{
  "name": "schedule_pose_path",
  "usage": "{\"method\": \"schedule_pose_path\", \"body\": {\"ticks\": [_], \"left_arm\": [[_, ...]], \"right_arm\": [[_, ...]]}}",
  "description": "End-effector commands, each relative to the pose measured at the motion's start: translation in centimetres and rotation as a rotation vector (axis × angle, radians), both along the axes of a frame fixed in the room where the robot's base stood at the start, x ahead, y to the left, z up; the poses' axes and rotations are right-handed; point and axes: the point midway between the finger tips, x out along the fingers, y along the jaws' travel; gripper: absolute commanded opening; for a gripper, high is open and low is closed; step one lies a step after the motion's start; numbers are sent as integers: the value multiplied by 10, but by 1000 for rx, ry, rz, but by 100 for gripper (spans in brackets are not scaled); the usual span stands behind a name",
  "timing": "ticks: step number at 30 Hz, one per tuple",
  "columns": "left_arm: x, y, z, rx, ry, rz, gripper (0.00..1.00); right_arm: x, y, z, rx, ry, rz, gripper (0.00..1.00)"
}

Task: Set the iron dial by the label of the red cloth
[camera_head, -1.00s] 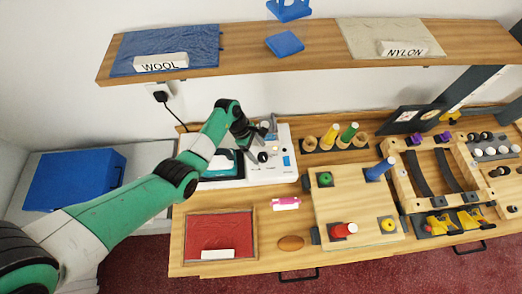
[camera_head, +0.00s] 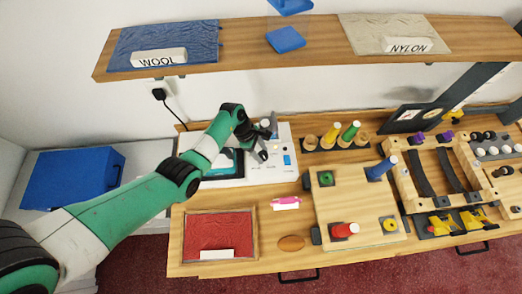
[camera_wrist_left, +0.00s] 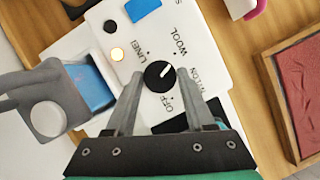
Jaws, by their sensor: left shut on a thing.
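The black dial (camera_wrist_left: 158,76) with a white pointer mark sits on the white control panel (camera_head: 280,172), with OFF, LINEN, WOOL and NYLON printed around it. The pointer aims to the upper right in the left wrist view, roughly between WOOL and NYLON. My left gripper (camera_head: 262,154) is shut on the dial, one finger on each side. The red cloth (camera_head: 218,230) lies in a wooden frame at the front left; its white label (camera_head: 216,254) shows no readable text. The red cloth also shows in the left wrist view (camera_wrist_left: 304,88). My right gripper is out of view.
A lit round lamp (camera_wrist_left: 117,54) and a blue button (camera_wrist_left: 144,9) are on the panel. The shelf above holds a blue cloth (camera_head: 200,40) labelled WOOL and a beige cloth (camera_head: 378,28) labelled NYLON. A pink item (camera_head: 286,202) and wooden boards lie right of the frame.

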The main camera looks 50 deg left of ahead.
Motion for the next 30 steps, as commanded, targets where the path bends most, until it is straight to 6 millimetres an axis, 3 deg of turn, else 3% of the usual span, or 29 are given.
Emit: {"method": "schedule_pose_path", "body": {"ticks": [7,16,17,18,21,30], "left_arm": [[-1,-1,5,0,2,120,0],[-1,-1,0,-1,0,142,0],[-1,-1,0,-1,0,142,59],[-1,-1,0,-1,0,142,67],[-1,-1,0,-1,0,142,84],[-1,0,2,-1,0,142,84]], "right_arm": [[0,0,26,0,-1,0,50],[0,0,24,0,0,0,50],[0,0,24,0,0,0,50],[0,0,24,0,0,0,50],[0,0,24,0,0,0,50],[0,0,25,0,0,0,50]]}}
